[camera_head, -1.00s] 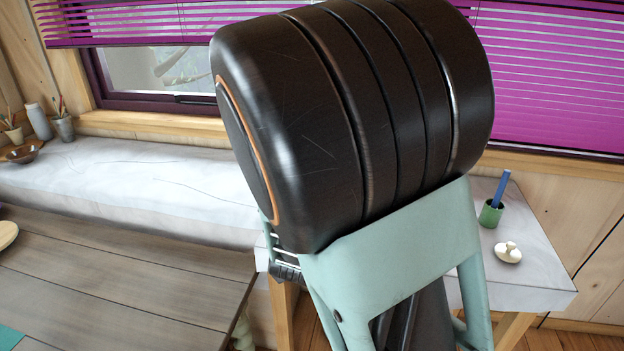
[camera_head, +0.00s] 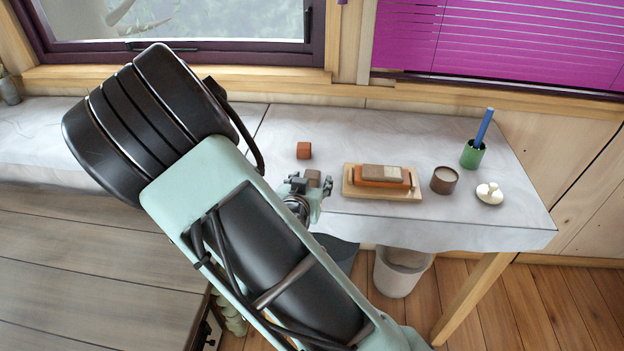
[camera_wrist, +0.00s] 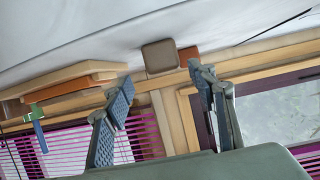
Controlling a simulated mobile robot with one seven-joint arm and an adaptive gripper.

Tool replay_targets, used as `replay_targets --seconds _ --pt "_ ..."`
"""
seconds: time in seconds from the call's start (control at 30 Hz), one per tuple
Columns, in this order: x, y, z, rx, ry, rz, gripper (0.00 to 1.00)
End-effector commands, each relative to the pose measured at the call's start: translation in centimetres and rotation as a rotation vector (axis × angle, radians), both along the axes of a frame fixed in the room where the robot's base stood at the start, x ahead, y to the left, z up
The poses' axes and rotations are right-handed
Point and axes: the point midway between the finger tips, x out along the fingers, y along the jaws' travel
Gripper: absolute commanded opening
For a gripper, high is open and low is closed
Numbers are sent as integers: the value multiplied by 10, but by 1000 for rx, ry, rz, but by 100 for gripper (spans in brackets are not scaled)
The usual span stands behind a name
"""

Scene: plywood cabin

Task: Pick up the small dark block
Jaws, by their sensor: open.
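The small dark block (camera_head: 313,177) is a grey-brown cube on the white cloth-like tabletop (camera_head: 250,112), partly hidden behind my gripper (camera_head: 304,189) in the head view. In the wrist view the small dark block (camera_wrist: 160,56) hangs from the tabletop at the upper middle, since that view is upside down. There it lies sideways between the two fingers of my gripper (camera_wrist: 160,84), a little above their tips in the picture. The fingers are wide apart and empty, and do not visibly touch the block.
An orange cube (camera_head: 304,150) stands just behind the block. To the right are a wooden tray (camera_head: 350,183) bearing stacked blocks, a brown cup (camera_head: 444,181), a green cup (camera_head: 473,154) with a blue stick, and a dish of white pieces (camera_head: 489,194). A window wall closes the back.

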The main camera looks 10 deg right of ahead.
Motion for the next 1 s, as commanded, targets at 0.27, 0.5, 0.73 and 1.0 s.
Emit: replay_targets --seconds 0.27,0.5,0.73,1.0 --pt "32 -8 -13 -1 0 -3 52" --pt "42 -11 -19 1 1 -1 52" --pt "42 -11 -19 1 0 0 43" --pt "42 -11 -18 0 0 0 14"
